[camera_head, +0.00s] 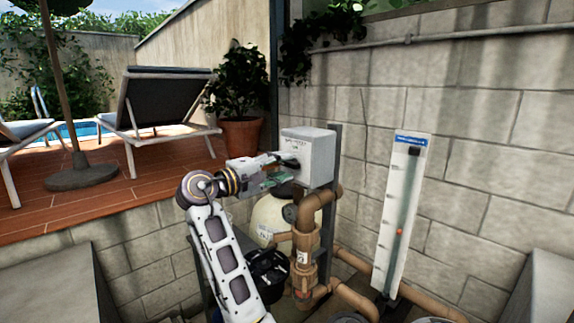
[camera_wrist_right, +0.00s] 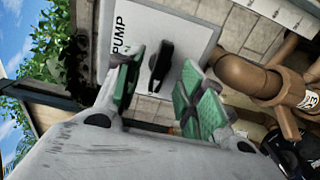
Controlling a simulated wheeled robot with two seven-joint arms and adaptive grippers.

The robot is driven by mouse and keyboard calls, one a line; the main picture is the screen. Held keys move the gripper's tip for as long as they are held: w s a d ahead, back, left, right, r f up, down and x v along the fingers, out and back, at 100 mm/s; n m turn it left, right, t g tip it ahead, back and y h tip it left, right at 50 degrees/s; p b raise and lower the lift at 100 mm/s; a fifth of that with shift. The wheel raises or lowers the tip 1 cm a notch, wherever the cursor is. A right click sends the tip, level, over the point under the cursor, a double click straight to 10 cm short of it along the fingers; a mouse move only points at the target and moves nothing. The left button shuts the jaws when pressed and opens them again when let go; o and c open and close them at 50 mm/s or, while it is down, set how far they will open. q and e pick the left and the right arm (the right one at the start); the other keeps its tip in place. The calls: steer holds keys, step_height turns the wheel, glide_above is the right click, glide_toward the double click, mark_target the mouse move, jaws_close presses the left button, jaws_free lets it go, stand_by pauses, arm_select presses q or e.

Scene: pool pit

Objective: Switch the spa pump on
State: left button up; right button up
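The grey-white spa pump switch box (camera_head: 312,146) is mounted on a dark post in the middle of the head view. Its face (camera_wrist_right: 188,42) fills the top of the right wrist view and carries the word PUMP. A black switch lever (camera_wrist_right: 160,66) stands out from that face. My right gripper (camera_head: 286,171) is at the front of the box. In the wrist view its two green-padded fingers (camera_wrist_right: 162,90) are apart, with the lever showing between them. I cannot tell whether either finger touches the lever. In the head view the gripper partly hides the lever. My left gripper is out of view.
Brown pipes (camera_head: 305,245) and a cream tank (camera_head: 268,218) stand below the box. A white flow gauge panel (camera_head: 402,205) is to the right, before the block wall (camera_head: 470,130). A plant pot (camera_head: 242,137) and lounger (camera_head: 165,105) are on the raised deck at left.

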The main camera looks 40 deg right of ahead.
steer(key=shift+s+a, duration=0.1)
steer(key=shift+a, duration=1.2)
